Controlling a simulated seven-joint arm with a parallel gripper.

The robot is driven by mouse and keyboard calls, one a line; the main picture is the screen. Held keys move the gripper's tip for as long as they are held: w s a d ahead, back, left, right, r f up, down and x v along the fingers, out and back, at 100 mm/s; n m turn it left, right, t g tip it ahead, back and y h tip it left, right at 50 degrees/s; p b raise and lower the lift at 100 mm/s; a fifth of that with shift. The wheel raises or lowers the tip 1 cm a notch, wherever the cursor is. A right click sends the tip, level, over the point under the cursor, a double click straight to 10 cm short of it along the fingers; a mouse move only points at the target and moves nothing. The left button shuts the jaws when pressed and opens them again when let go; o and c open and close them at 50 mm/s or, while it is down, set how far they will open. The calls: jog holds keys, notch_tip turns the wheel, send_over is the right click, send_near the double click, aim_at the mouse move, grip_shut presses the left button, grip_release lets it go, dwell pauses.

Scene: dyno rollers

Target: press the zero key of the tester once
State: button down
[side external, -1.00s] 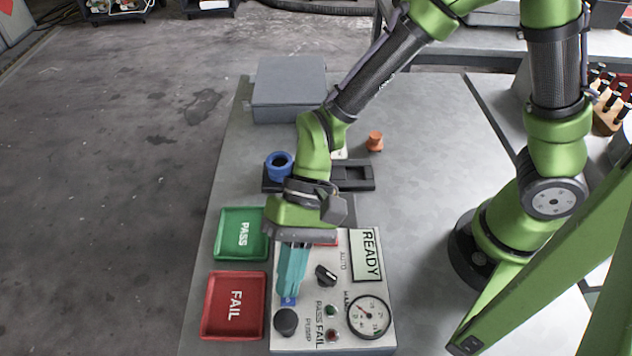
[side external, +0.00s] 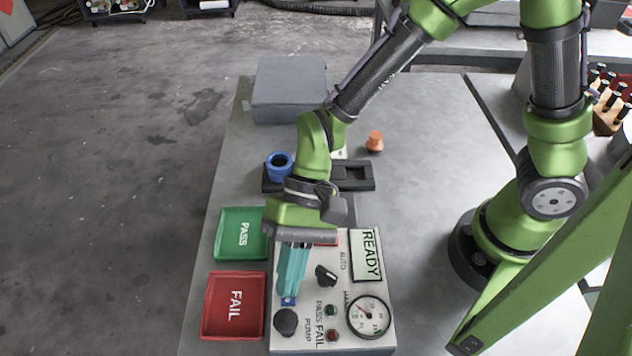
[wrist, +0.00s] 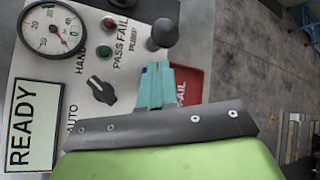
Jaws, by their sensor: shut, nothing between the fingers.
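The tester (side external: 350,295) is a light grey panel box with a READY display (side external: 366,255), a dial gauge (side external: 369,317), a black selector knob, a dark round PUMP knob (side external: 286,321) and PASS and FAIL lamps. A small blue key (side external: 288,301) shows at the tips of my teal fingers; I take it as the zero key, but its label is not readable. My gripper (side external: 289,293) points down over the panel, shut and empty, its tips at the blue key. Whether they touch it I cannot tell. The wrist view shows the fingertips (wrist: 158,67) beside the PUMP knob (wrist: 163,33).
A green PASS tray (side external: 222,252) and a red FAIL tray (side external: 208,325) lie left of the tester. Behind are a dark fixture (side external: 355,186) with a blue ring (side external: 279,166), an orange knob-like part (side external: 375,142) and a grey box (side external: 290,88). The table to the right is clear.

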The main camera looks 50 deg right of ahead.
jog(key=shift+f, duration=0.4)
jog(key=shift+f, duration=0.4)
dwell(0.6)
jog(key=shift+r, duration=0.85)
jog(key=shift+r, duration=0.1)
jog(key=shift+r, duration=2.4)
